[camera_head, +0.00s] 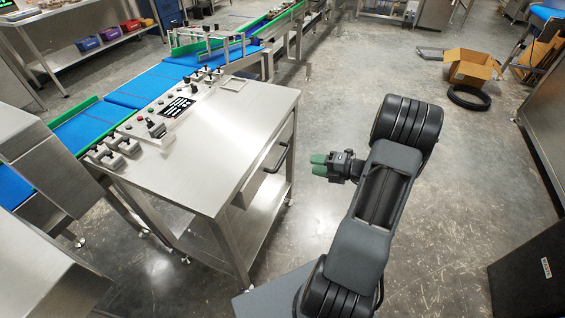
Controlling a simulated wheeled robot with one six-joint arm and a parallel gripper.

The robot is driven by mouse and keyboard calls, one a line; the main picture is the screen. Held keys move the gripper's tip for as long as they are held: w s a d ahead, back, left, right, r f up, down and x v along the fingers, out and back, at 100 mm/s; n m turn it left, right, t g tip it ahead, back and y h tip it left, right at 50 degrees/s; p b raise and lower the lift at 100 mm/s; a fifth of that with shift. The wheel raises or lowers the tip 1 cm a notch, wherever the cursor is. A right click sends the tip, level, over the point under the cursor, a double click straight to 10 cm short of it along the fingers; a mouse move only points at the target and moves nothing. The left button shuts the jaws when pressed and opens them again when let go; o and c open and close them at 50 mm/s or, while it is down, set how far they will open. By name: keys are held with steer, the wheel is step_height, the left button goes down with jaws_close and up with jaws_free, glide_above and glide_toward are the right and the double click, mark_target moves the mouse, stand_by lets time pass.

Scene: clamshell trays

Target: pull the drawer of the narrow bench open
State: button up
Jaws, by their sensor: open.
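The narrow steel bench (220,135) stands left of centre, with a control panel along its far left edge. Its drawer (266,168) is under the top on the side facing right and looks closed. A dark bar handle (277,159) sticks out from the drawer front. My gripper (318,165), with green fingertips, is to the right of the handle and apart from it, pointing left towards it. Its jaws are open and nothing shows between them.
A blue conveyor (128,87) with green edges runs behind the bench. An open cardboard box (472,67) and a black ring (469,97) lie on the floor at the back right. A black cabinet (530,270) is at lower right.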

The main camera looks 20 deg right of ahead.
mark_target(282, 158)
steer(key=b+x, duration=0.1)
steer(key=x, duration=1.2)
steer(key=shift+w, duration=0.1)
jaws_close()
